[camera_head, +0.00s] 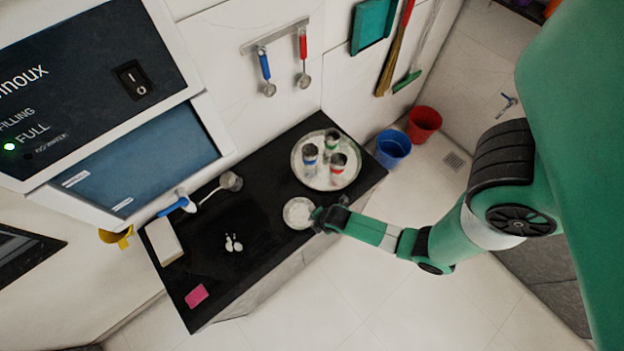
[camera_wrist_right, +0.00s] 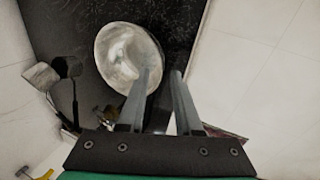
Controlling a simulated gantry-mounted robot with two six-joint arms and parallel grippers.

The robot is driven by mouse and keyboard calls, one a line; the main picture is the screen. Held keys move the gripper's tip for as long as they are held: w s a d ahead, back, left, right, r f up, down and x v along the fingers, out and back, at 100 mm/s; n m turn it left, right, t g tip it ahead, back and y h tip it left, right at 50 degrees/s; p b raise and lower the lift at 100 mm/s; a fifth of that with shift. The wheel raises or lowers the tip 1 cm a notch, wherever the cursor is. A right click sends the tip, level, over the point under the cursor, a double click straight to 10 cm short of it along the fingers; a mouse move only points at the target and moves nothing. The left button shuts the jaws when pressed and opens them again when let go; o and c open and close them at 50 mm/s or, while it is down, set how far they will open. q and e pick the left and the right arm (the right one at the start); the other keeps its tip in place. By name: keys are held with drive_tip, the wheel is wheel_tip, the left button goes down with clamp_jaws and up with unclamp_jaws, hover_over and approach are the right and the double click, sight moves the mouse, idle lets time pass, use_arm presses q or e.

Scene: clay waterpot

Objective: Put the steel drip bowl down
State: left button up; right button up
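The steel drip bowl (camera_head: 297,212) is a shallow, round, pale bowl at the front edge of the black counter (camera_head: 262,190). It appears to rest upright there. In the right wrist view the bowl (camera_wrist_right: 118,55) lies beyond the fingertips. My right gripper (camera_head: 316,214) is at the bowl's right side. In the wrist view its two fingers (camera_wrist_right: 161,72) stand apart with a gap, the left one over the bowl and the right one outside its rim. Whether either finger touches the rim cannot be told. My left gripper is not in view.
A round tray (camera_head: 325,183) with several cups stands behind the bowl. A ladle-like tool (camera_head: 230,182), small white pieces (camera_head: 233,243), a pink sponge (camera_head: 196,295) and a pale block (camera_head: 163,241) lie on the counter. Blue (camera_head: 392,148) and red (camera_head: 424,122) buckets stand on the floor.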

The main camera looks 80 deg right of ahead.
use_arm(q)
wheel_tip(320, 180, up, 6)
drive_tip(key=p, duration=0.4)
use_arm(e)
drive_tip(key=v, duration=0.6)
drive_tip(key=shift+r, duration=0.3)
